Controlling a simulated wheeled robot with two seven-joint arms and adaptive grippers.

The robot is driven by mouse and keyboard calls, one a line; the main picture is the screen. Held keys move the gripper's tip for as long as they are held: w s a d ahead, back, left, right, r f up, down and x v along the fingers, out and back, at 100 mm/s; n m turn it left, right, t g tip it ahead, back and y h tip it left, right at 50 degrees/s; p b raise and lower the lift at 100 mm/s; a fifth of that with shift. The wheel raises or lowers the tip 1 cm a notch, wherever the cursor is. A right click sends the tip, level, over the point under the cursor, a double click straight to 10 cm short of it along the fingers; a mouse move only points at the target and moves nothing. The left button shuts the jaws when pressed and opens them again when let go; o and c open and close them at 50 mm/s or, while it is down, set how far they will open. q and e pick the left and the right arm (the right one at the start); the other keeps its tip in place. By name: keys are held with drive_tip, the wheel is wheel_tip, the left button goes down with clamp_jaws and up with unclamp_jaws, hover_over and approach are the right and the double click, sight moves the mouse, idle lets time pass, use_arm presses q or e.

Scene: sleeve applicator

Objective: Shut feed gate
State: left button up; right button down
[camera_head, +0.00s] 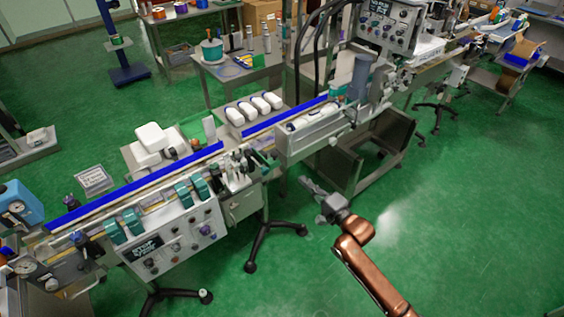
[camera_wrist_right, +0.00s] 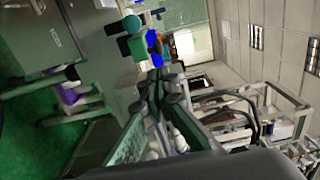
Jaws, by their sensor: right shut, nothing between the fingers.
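My right gripper (camera_head: 306,183) reaches in from the lower right in the head view. Its fingers are together and empty, above the green floor in front of the machine line. The fingertips also show close together in the right wrist view (camera_wrist_right: 160,82). The sleeve applicator line has a blue conveyor belt (camera_head: 140,186), with green and grey clamps and fittings (camera_head: 240,172) near the break in the belt. I cannot tell for certain which part is the feed gate, or whether it is open. The gripper appears apart from the machine. My left gripper is not in view.
A control panel (camera_head: 172,246) with knobs fronts the line at the left. An open metal bin (camera_head: 372,160) sits under the line's right part. Black stand legs (camera_head: 268,240) spread on the floor.

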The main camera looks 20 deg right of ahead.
sight(277, 156)
drive_tip(key=b+x, duration=0.2)
drive_tip(key=x, duration=1.1)
drive_tip(key=shift+w+a+f+b, duration=0.1)
drive_tip(key=shift+w+b, duration=0.2)
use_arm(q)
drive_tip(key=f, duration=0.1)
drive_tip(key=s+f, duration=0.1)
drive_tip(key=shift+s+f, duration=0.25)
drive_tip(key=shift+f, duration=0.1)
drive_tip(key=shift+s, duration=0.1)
